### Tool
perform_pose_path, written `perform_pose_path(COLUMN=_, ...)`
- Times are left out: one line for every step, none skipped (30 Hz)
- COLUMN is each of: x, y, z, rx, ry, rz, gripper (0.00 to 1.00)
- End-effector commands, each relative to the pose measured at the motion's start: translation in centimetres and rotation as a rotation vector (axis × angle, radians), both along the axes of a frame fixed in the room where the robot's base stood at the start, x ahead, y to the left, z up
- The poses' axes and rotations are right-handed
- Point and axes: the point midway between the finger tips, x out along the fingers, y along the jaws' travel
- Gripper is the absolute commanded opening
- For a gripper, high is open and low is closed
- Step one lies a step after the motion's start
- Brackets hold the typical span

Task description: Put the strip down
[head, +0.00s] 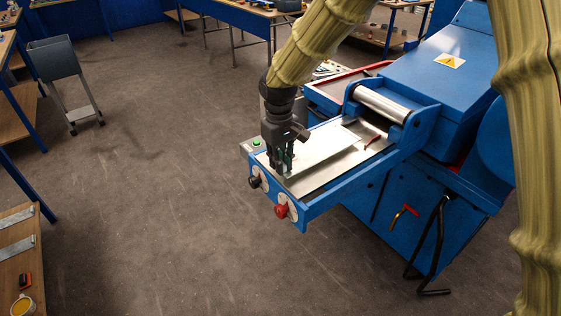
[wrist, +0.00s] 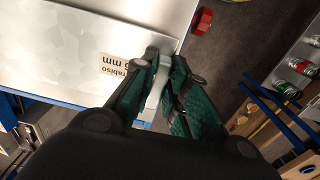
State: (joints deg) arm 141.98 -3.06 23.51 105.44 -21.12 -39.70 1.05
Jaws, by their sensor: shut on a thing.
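A flat, pale metal strip (head: 325,146) lies along the feed table of the blue machine, running from my gripper toward the roller. In the wrist view the strip (wrist: 60,62) shows a mottled zinc surface and a printed label near its end. My gripper (head: 279,168) points down at the front end of the table. Its green-padded fingers (wrist: 163,78) are shut on the strip's near end. The head view cannot show whether the strip rests fully flat on the table (head: 318,183).
The blue machine (head: 455,60) has a metal roller (head: 381,105), a red knob (head: 282,211) and a black knob (head: 254,182) on its front. A wooden bench (head: 22,262) with metal strips stands at the lower left. The floor (head: 150,190) between is clear.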

Motion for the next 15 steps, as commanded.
perform_pose_path(x=0.0, y=0.0, z=-0.3, rx=-0.001, ry=0.001, rz=0.001, gripper=0.00)
perform_pose_path(x=0.0, y=0.0, z=-0.6, rx=-0.001, ry=0.001, rz=0.001, gripper=0.00)
perform_pose_path(x=0.0, y=0.0, z=-1.0, rx=0.000, ry=0.000, rz=0.000, gripper=0.00)
perform_pose_path(x=0.0, y=0.0, z=-1.2, rx=0.000, ry=0.000, rz=0.000, gripper=0.00)
perform_pose_path(x=0.0, y=0.0, z=-1.4, rx=0.001, ry=-0.001, rz=-0.001, gripper=0.00)
perform_pose_path(x=0.0, y=0.0, z=-1.6, rx=0.001, ry=-0.002, rz=-0.001, gripper=0.00)
perform_pose_path(x=0.0, y=0.0, z=-1.6, rx=0.001, ry=-0.002, rz=-0.001, gripper=0.00)
perform_pose_path(x=0.1, y=0.0, z=-1.7, rx=0.001, ry=-0.002, rz=-0.001, gripper=0.00)
perform_pose_path(x=0.1, y=0.0, z=-1.7, rx=0.001, ry=-0.003, rz=-0.001, gripper=0.00)
perform_pose_path(x=0.1, y=0.0, z=-1.7, rx=0.001, ry=-0.003, rz=-0.001, gripper=0.00)
perform_pose_path(x=0.1, y=0.0, z=-1.7, rx=0.000, ry=-0.002, rz=-0.001, gripper=0.00)
perform_pose_path(x=0.1, y=0.0, z=-1.7, rx=0.000, ry=-0.002, rz=-0.001, gripper=0.00)
perform_pose_path(x=0.1, y=0.0, z=-1.7, rx=0.000, ry=-0.002, rz=-0.001, gripper=0.00)
perform_pose_path(x=0.0, y=0.0, z=-1.8, rx=0.000, ry=-0.002, rz=-0.001, gripper=0.00)
perform_pose_path(x=0.0, y=0.0, z=-1.8, rx=0.000, ry=-0.002, rz=-0.001, gripper=0.00)
